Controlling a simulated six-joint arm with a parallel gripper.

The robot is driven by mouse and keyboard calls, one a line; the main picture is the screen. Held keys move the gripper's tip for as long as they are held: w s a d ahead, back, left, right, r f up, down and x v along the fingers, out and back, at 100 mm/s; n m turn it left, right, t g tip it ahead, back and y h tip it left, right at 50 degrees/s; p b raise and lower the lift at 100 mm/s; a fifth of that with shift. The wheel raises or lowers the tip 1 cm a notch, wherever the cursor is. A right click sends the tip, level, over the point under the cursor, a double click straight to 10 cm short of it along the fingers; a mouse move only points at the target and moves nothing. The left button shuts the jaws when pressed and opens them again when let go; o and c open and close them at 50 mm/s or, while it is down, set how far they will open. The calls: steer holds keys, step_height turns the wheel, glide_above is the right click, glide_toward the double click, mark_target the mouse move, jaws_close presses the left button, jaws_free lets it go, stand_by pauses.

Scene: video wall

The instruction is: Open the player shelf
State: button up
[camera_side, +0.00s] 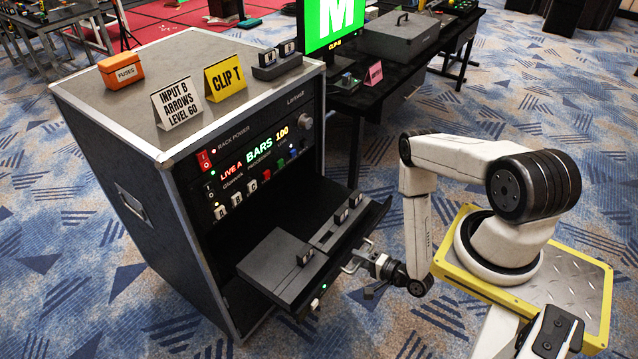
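The player shelf (379,213) is a dark tray in the lower bay of the black rack (150,220). It stands pulled out past the rack's front. On it sit a grey box (275,262) with a small dark block on top and a narrower grey unit (335,230) with two dark blocks. My gripper (356,261) is at the middle of the shelf's front edge, by a pale metal handle-like part. The fingers are small here, and I cannot tell whether they are closed on it. A green light (314,303) shows on the shelf's front left.
The rack top holds an orange fuses box (121,71), a white sign (177,103), a yellow sign (225,78) and a grey holder (277,66). A black table (392,72) with a grey case (400,37) stands behind.

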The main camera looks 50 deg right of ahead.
steer(key=shift+o, duration=0.2)
steer(key=shift+s+d, duration=0.1)
steer(key=shift+s, duration=0.1)
steer(key=shift+s, duration=0.2)
steer(key=s+r, duration=0.4)
steer(key=r, duration=0.4)
stand_by(0.9)
stand_by(0.4)
